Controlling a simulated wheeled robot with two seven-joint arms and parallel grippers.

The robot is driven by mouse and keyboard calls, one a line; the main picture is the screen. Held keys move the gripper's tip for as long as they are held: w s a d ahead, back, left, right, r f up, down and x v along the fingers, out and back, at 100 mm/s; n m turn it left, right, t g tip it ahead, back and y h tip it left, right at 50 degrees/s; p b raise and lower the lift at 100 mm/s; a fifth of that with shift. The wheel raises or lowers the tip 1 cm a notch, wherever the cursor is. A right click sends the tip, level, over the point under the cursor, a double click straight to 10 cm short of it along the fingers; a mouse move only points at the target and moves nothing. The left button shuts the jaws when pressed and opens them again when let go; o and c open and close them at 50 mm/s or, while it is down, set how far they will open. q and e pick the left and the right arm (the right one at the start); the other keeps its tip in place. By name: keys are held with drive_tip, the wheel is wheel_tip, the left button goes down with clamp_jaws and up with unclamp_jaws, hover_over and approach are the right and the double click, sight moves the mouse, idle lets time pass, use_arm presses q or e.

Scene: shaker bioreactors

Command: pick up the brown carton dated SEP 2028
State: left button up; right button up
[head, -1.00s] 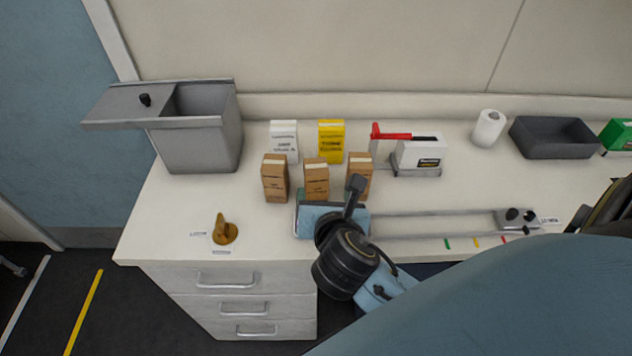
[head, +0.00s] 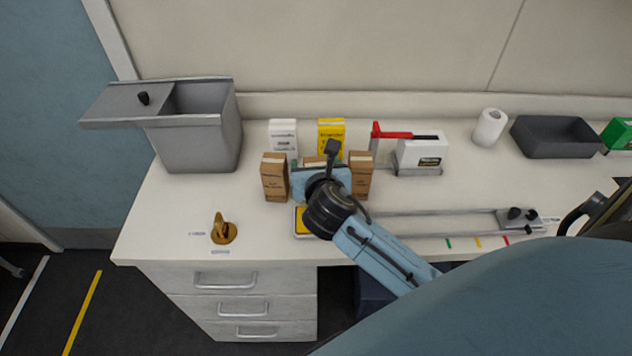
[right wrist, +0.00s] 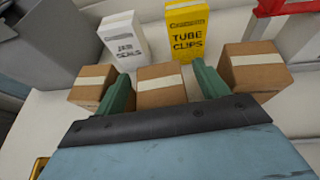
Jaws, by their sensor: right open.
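Three brown cartons with pale tape stand in a row on the bench: a left carton (head: 274,178), a middle carton (head: 313,161) and a right carton (head: 361,176). Their dates are too small or hidden to read, so I cannot tell which says SEP 2028. My right gripper (head: 319,166) is open over the middle of the row. In the right wrist view, its green fingers stand either side of the middle carton (right wrist: 160,84), with the left carton (right wrist: 92,86) and right carton (right wrist: 254,68) outside them. The gripper body hides most of the middle carton in the head view. My left gripper is not in view.
A white box (head: 283,138) and a yellow tube clips box (head: 331,132) stand close behind. A red-handled device (head: 420,154) is to the right, a grey bin (head: 195,140) to the left. A rail (head: 440,213) runs along the front right.

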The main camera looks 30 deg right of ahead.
drive_tip(key=shift+x, duration=0.95)
drive_tip(key=shift+c, duration=0.3)
drive_tip(key=c, duration=1.1)
